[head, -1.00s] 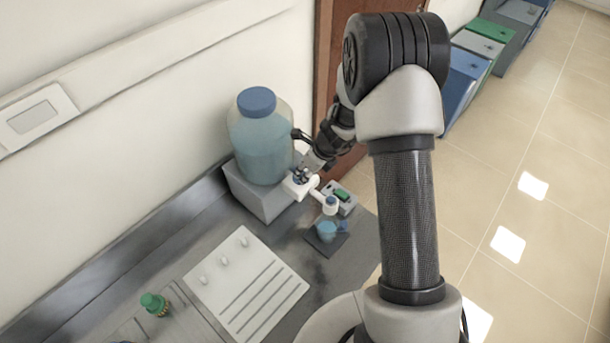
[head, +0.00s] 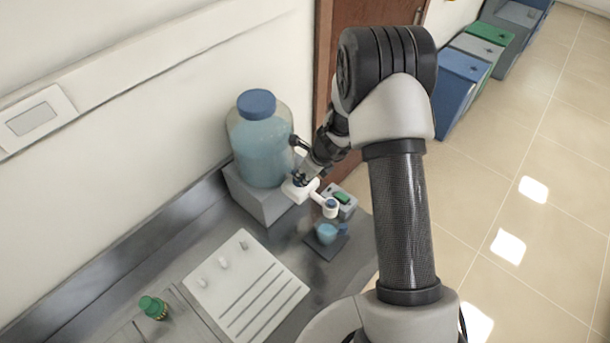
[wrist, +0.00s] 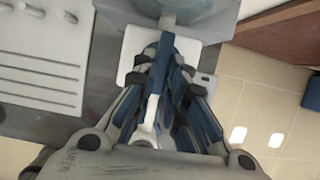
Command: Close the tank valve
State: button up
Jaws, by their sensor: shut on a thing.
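The tank (head: 262,150) is a clear jar of blue liquid with a blue cap, upright on a grey stand (head: 262,200). Its white valve body (head: 291,192) sits at the stand's right side, with a white spout pipe (head: 330,209) reaching right. In the wrist view, the valve's blue lever handle (wrist: 159,66) runs between the fingers of my gripper (wrist: 165,82), which is shut on it. In the head view my gripper (head: 302,179) is at the valve, and the fingers partly hide the handle. A cup of blue liquid (head: 326,233) stands below the spout.
The cup rests on a dark pad (head: 318,249). A small grey device with a green top (head: 342,199) stands behind the spout. A white rack plate (head: 245,287) and a green-capped bottle (head: 154,307) are nearer on the bench. Bins (head: 462,85) stand on the floor.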

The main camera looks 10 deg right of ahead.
grip_shut()
jog(key=n, duration=0.2)
jog(key=n+y+p, duration=0.1)
jog(key=shift+w+d+n+g, duration=0.25)
jog(key=shift+n+g, duration=0.15)
jog(key=n, duration=0.1)
jog(key=n+g, duration=0.1)
jog(key=n, duration=0.1)
jog(key=n+b, duration=0.1)
jog(key=shift+w+d+f+n+g+y, duration=0.1)
jog(key=shift+w+d+n+g+y, duration=0.05)
jog(key=shift+w+n+g+y, duration=0.2)
jog(key=n+g+b, duration=0.1)
jog(key=n, duration=0.1)
jog(key=n+b, duration=0.1)
jog(key=n, duration=0.1)
jog(key=shift+w+n+g+b, duration=0.25)
jog(key=shift+w+g+b, duration=0.1)
jog(key=shift+w+b, duration=0.05)
jog(key=n, duration=0.1)
jog(key=n+g+b, duration=0.1)
jog(key=n, duration=0.1)
jog(key=n+g+b, duration=0.1)
jog(key=shift+w+n, duration=0.3)
jog(key=shift+n, duration=0.1)
jog(key=shift+a, duration=0.2)
jog(key=o, duration=0.8)
grip_release()
